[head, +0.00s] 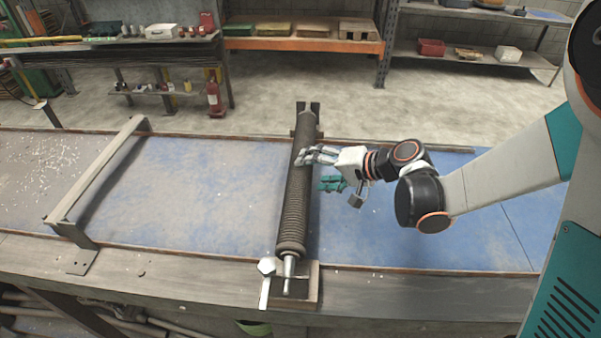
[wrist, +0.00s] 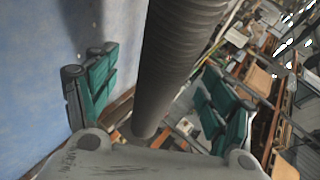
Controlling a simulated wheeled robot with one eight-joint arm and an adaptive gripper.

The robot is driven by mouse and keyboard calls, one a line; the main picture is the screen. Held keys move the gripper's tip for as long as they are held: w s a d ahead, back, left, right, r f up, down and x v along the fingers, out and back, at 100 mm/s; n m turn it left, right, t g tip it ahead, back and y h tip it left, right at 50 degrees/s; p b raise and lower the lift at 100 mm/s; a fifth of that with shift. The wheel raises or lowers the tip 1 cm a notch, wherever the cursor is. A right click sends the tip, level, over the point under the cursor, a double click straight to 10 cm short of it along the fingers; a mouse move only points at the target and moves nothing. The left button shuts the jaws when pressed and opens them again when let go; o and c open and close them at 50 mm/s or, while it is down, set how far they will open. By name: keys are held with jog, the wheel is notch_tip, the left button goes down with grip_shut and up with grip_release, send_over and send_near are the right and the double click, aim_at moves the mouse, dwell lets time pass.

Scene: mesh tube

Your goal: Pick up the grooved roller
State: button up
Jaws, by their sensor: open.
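The grooved roller (head: 294,212) is a long dark ribbed cylinder. It lies across the blue table from the front edge to the back, its near metal shaft end on a bracket block (head: 308,285) at the front rail. My gripper (head: 319,168) comes in from the right at the roller's upper half, with one finger reaching over or against the roller's edge. In the wrist view the roller (wrist: 178,65) runs between the two spread teal-padded fingers, and my gripper (wrist: 158,103) is open. I cannot tell whether either finger touches it.
A raised metal crossbar (head: 100,170) spans the table to the left. White flecks (head: 40,165) lie at the far left. The blue surface (head: 440,245) right of the roller is clear below my arm. Shelves with boxes (head: 300,45) stand beyond the table.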

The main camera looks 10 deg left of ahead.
jog(key=shift+r+b+x, duration=0.2)
jog(key=shift+b+x, duration=0.6)
jog(key=shift+x, duration=1.9)
jog(key=shift+s+a+r, duration=0.1)
jog(key=shift+s+a, duration=0.05)
jog(key=shift+a, duration=0.05)
grip_shut()
